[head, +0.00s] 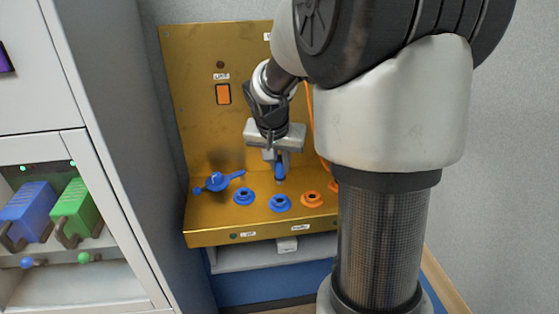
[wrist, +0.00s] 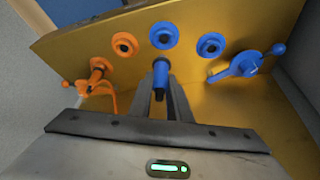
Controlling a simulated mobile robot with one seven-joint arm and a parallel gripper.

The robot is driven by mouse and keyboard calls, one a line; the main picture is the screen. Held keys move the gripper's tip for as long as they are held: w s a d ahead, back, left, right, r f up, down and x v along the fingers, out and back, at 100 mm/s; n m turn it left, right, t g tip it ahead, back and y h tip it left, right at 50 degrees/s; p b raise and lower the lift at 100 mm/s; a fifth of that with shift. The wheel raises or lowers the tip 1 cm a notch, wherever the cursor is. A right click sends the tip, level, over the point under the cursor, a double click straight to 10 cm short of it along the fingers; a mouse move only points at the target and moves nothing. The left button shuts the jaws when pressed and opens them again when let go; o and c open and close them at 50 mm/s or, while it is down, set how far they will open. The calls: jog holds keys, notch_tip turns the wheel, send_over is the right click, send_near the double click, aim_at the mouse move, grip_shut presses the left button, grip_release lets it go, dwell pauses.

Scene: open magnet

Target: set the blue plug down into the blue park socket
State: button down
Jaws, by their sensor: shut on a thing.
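My gripper (head: 278,160) is shut on the blue plug (head: 280,171) and holds it upright above the gold shelf. In the wrist view the blue plug (wrist: 160,73) sits between the two grey fingers, its lower end clear of any socket. Two blue sockets lie on the shelf: a left one (head: 243,197) and a right one (head: 280,203). In the head view the plug is above and behind the right one. The wrist view shows this one (wrist: 164,35) just beyond the plug and the other (wrist: 210,45) to its right. I cannot read which is the park socket.
A blue lever (head: 217,181) stands left of the sockets. An orange socket (head: 312,199) is at right, and an orange plug with its cord (wrist: 97,74) is beside it. The gold back panel (head: 190,90) rises behind. A cabinet (head: 100,100) stands close at left.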

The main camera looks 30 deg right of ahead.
aim_at(279, 181)
jog(key=shift+f+b, duration=1.7)
jog(key=shift+f, duration=0.5)
jog(key=shift+b, duration=0.4)
jog(key=shift+f+b, duration=1.45)
jog(key=shift+b, duration=0.3)
dwell(0.5)
dwell(0.3)
jog(key=c, duration=1.6)
grip_release()
jog(key=shift+o, duration=0.2)
